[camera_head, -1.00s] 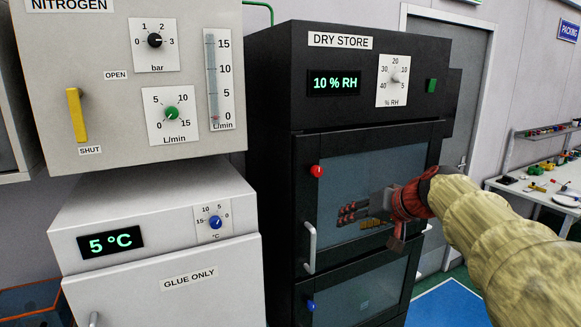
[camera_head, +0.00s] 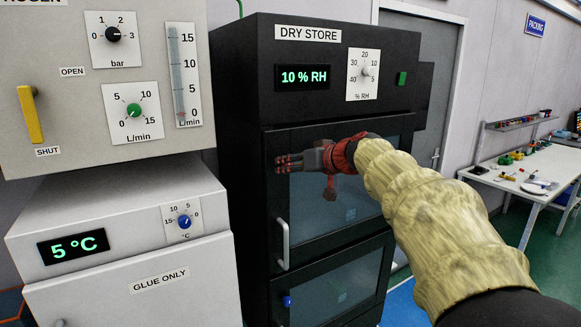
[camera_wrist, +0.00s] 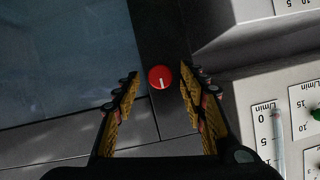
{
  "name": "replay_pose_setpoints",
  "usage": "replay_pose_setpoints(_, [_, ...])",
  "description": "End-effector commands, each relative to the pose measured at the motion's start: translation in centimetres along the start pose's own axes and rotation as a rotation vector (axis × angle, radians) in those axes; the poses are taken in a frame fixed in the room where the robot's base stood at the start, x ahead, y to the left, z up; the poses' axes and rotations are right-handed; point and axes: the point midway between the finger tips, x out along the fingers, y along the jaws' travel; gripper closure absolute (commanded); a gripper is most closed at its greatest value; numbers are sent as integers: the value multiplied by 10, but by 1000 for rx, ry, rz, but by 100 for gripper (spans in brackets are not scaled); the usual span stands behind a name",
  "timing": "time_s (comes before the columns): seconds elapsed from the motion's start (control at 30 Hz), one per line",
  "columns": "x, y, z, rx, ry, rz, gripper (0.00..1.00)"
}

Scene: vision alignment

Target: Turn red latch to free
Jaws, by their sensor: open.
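The red latch (camera_wrist: 160,77) is a round knob with a white line, on the dark door frame of the dry store cabinet (camera_head: 262,90). In the wrist view it lies between the fingertips of my open gripper (camera_wrist: 159,84), slightly beyond them, with a gap on each side. In the head view my gripper (camera_head: 284,162) is in front of the upper door's left edge and hides the latch. I cannot tell how far the fingertips are from the door.
A door handle (camera_head: 283,245) is below my gripper, and a blue latch (camera_head: 287,301) is on the lower door. A white GLUE ONLY fridge (camera_head: 125,250) and the nitrogen panel (camera_head: 70,110) stand to the left. A worktable (camera_head: 525,182) is at the right.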

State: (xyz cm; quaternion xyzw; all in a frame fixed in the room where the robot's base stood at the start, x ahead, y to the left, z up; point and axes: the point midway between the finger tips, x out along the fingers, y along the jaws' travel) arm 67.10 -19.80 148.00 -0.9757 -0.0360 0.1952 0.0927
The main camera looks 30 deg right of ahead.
Motion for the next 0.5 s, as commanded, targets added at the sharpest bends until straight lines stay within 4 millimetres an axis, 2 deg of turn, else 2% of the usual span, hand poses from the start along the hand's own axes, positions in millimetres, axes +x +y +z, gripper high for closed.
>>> replay_pose_setpoints(0.13, [8, 0, 0, 0, 0, 0, 58])
replay_pose_setpoints(0.37, [9, 0, 0, 0, 0, 0, 58])
replay_pose_setpoints(0.5, [9, 0, 0, 0, 0, 0, 64])
